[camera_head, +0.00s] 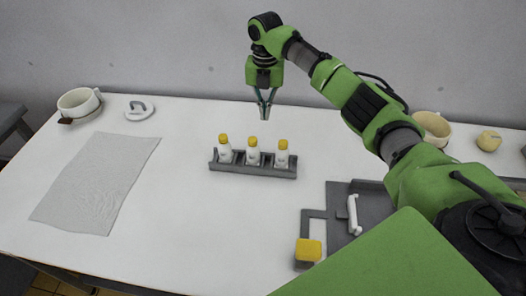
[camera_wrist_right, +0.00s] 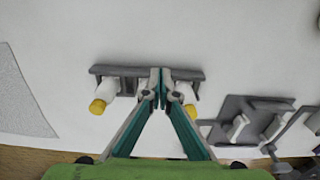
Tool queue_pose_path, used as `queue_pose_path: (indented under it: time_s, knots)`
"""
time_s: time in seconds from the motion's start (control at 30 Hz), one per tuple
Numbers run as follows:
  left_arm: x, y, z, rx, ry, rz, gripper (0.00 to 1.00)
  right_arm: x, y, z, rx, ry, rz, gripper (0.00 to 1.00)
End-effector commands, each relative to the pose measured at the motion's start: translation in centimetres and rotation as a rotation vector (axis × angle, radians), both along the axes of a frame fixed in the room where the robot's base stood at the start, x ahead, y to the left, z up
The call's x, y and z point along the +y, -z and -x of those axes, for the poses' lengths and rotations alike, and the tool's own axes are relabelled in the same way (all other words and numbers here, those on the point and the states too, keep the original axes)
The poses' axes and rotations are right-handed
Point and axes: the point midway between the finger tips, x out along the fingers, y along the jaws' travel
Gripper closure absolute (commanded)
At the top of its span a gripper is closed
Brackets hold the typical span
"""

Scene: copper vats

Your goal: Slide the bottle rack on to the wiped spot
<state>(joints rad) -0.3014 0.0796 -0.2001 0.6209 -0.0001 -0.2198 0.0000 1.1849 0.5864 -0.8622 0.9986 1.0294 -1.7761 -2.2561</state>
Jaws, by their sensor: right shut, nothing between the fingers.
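The dark grey bottle rack (camera_head: 253,170) stands near the middle of the white table and holds three white bottles with yellow caps (camera_head: 253,142). To its left lies a light grey, textured rectangular area (camera_head: 97,178), apart from the rack; I cannot tell whether it is the wiped spot or a cloth. My right gripper (camera_head: 265,117) is shut and empty, pointing down above and behind the rack. In the right wrist view the fingers (camera_wrist_right: 161,72) overlap the middle of the rack (camera_wrist_right: 105,70) and hide the middle bottle. My left gripper is not in view.
A cup (camera_head: 78,101) and a white handled object (camera_head: 139,110) stand at back left. At right are a grey tray (camera_head: 375,200) with a white handle, a yellow block (camera_head: 308,249), a cream bowl (camera_head: 433,127) and a small pale round object (camera_head: 488,140). Bare table separates rack and grey area.

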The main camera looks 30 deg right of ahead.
Motion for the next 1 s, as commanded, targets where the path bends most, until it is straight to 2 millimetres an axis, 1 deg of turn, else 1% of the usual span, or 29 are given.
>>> queue_pose_path:
  time_s: [0.03,0.17,0.27,0.37,0.47,0.57,0.87,0.93,1.0]
  knots:
    - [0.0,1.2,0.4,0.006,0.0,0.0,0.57,0.0,1.2,0.0,0.0,0.0,0.0,1.0]
    - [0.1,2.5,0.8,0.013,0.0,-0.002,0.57,0.0,2.4,0.0,0.0,0.0,0.0,1.0]
    - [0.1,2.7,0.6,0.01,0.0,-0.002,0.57,0.0,2.7,0.0,0.0,0.0,0.0,1.0]
    - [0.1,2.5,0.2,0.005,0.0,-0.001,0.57,0.0,3.2,0.0,0.003,0.0,0.0,1.0]
    - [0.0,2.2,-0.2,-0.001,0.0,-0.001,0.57,0.0,4.2,0.1,0.004,0.0,0.0,1.0]
    - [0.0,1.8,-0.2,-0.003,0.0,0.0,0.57,0.0,6.1,0.1,0.005,0.0,0.0,1.0]
    - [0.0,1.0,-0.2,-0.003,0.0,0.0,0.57,0.0,12.7,0.1,0.005,0.001,0.0,1.0]
    - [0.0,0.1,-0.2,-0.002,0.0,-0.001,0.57,0.5,12.2,0.7,0.001,-0.003,0.001,1.0]
    - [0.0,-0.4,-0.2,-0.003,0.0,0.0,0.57,0.9,12.3,1.4,0.001,-0.003,0.002,1.0]
